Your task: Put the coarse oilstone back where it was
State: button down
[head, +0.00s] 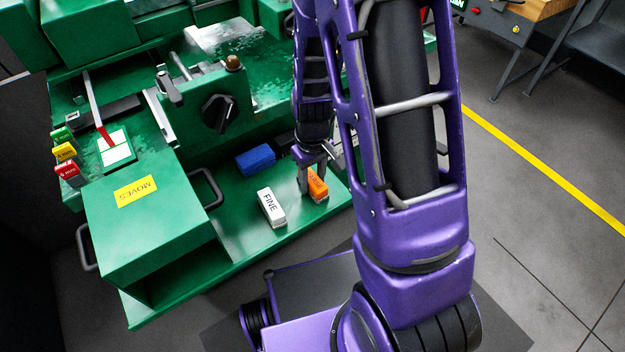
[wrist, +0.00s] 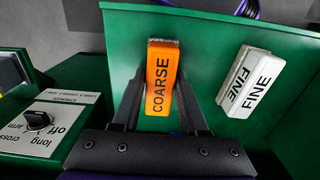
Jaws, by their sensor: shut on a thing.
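The coarse oilstone (head: 317,185) is an orange block near the front right edge of the green machine tray. In the wrist view the orange block (wrist: 161,82) reads COARSE and stands between the two fingers. My gripper (head: 318,168) is shut on it. In the wrist view my gripper's fingers (wrist: 158,108) reach along both sides of the block. The stone is at or just above the green surface; I cannot tell whether it touches.
A white FINE stone (head: 271,208) lies left of the orange one; it also shows in the wrist view (wrist: 246,84). A blue block (head: 255,160) lies behind. A green box marked MOVES (head: 150,225) stands at left. Green tray (head: 235,245) is bare in front.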

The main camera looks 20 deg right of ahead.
aim_at(313, 178)
jog(key=shift+r, duration=0.1)
jog(key=shift+c, duration=2.2)
grip_release()
jog(key=shift+f, duration=0.2)
notch_tip(313, 178, up, 12)
jog(key=p, duration=0.2)
jog(key=shift+r+p, duration=0.2)
jog(key=shift+p, duration=0.2)
